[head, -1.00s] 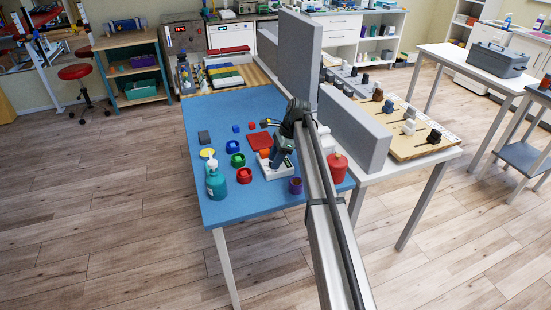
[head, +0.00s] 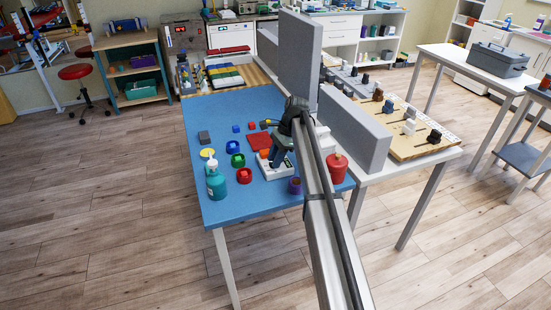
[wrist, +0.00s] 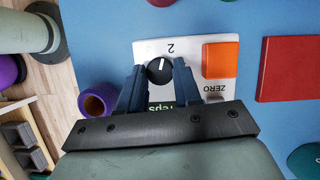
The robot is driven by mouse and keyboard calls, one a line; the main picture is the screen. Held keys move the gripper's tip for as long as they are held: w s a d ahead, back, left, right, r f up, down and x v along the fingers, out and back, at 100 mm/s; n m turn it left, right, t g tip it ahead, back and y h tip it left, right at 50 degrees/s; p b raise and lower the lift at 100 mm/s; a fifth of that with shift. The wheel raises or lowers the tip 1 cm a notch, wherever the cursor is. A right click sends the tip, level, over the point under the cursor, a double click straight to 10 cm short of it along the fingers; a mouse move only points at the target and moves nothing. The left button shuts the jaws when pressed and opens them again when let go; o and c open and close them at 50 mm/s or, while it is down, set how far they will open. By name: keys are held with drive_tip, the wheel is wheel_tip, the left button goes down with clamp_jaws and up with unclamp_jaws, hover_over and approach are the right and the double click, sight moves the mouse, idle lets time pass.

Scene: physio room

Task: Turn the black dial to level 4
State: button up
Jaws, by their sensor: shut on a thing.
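The black dial (wrist: 159,71) sits on a white device (wrist: 196,50) on the blue table. It has a white pointer line, which points up in the wrist view, toward a printed "2". My gripper (wrist: 159,80) has a finger on each side of the dial and is shut on it. In the head view my gripper (head: 279,158) is over the white device (head: 273,172), and the dial is hidden behind it. The device also carries an orange square button (wrist: 220,60) with "ZERO" printed beside it. A dark display with green text is partly covered by my gripper.
A purple cup (wrist: 97,99) stands close beside the device. A red flat square (wrist: 292,69) lies on the other side. In the head view a red jar (head: 337,168), a teal pump bottle (head: 215,180) and a tall grey partition (head: 299,60) stand around it.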

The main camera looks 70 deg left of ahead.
drive_tip(key=n, duration=0.2)
drive_tip(key=n+h, duration=0.1)
drive_tip(key=n+t+h, duration=0.1)
drive_tip(key=n, duration=0.1)
drive_tip(key=shift+a+n, duration=0.25)
drive_tip(key=shift+n, duration=0.05)
drive_tip(key=n+t+h, duration=0.1)
drive_tip(key=n, duration=0.4)
drive_tip(key=shift+s+a, duration=0.1)
drive_tip(key=shift+s, duration=0.05)
drive_tip(key=shift+n, duration=0.3)
drive_tip(key=o, duration=1)
drive_tip(key=shift+o, duration=0.2)
drive_tip(key=shift+h, duration=0.3)
